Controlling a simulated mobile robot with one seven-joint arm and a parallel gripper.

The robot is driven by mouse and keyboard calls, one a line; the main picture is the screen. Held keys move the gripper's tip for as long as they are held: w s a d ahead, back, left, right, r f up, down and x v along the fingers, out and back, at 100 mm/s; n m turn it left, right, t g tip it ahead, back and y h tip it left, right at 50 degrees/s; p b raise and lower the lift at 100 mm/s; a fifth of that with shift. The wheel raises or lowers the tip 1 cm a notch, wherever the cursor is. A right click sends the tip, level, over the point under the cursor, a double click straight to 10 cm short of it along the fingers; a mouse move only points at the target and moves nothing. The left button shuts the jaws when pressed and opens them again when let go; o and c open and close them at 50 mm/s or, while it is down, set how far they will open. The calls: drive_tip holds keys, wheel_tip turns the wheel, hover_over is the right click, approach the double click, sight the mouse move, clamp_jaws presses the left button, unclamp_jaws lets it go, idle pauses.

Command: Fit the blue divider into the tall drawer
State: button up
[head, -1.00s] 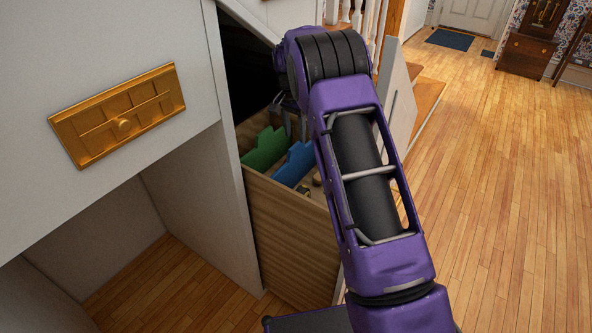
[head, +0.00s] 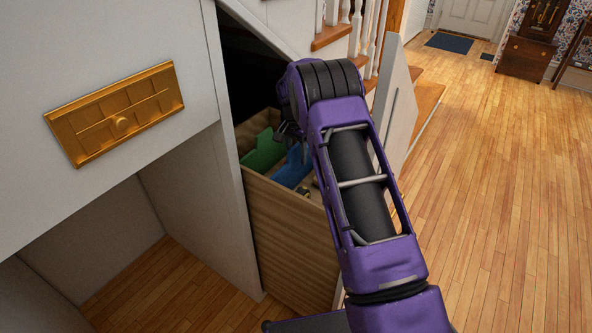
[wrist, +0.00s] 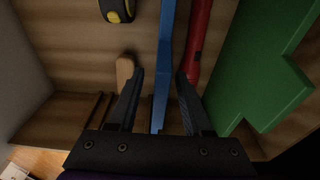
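The tall drawer (head: 288,238), with a wood-grain side, stands pulled out from under the stairs. Inside it are a blue divider (head: 293,170) and a green divider (head: 263,151). In the wrist view the blue divider (wrist: 164,60) shows edge-on as a narrow strip between my gripper's fingers (wrist: 160,76). The fingers are open, one on each side, with a visible gap to the strip. The green divider (wrist: 262,65) lies to the right. In the head view my wrist partly covers the blue divider, and its lower edge is hidden, so its seating cannot be told.
In the drawer are a red tool (wrist: 199,40), a black-and-yellow item (wrist: 117,10) and a wooden piece (wrist: 124,70). A white panel (head: 398,100) stands right of the drawer. A white cabinet with a brass plate (head: 115,115) is at left. The floor at right is clear.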

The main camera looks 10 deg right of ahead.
clamp_jaws()
idle(1.3)
